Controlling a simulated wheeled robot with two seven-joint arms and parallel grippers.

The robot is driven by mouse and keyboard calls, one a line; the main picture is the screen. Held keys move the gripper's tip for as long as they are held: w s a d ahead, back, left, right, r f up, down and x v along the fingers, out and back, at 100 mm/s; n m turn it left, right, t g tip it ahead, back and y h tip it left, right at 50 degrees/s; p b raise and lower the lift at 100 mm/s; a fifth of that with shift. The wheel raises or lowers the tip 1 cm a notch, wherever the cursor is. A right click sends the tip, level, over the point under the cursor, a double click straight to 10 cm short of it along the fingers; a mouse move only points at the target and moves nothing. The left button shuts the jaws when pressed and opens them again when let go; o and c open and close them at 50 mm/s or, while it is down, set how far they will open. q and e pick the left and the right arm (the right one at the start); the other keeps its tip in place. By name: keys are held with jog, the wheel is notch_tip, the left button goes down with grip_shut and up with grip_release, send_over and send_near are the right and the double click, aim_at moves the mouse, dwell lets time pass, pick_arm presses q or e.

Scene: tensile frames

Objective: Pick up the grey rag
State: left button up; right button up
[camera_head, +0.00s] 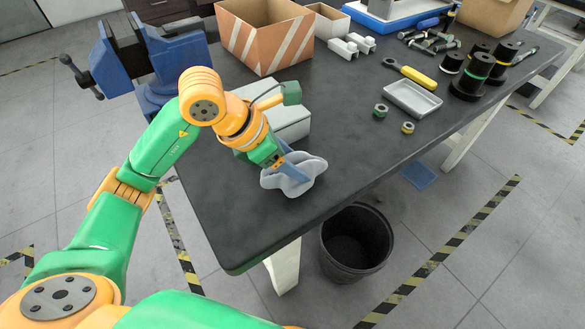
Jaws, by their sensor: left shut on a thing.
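The grey rag (306,172) is a crumpled, light grey cloth near the front left part of the dark workbench. My left gripper (289,172) comes in from the upper left and is shut on the rag. Its blue fingers cover part of the cloth. I cannot tell whether the rag is touching the bench top or slightly above it. My right gripper is not in view.
A grey box (283,122) stands right behind my left gripper. A striped cardboard box (265,37) and a blue vise (140,55) are farther back. A metal tray (412,98) and black spools (472,76) stand to the right. A black bin (355,243) stands on the floor.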

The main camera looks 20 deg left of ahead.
pick_arm(q)
jog(key=w+a+r, duration=0.2)
jog(key=a+r, duration=0.1)
jog(key=w+a+r+p, duration=0.1)
jog(key=w+a+r, duration=0.2)
jog(key=r, duration=0.1)
jog(key=w+a+r+p, duration=0.1)
jog(key=w+a+r, duration=0.2)
jog(key=a, duration=0.1)
jog(key=shift+w+r, duration=0.15)
jog(key=shift+w+a+r, duration=0.1)
jog(key=shift+w+a, duration=0.2)
jog(key=shift+a, duration=0.1)
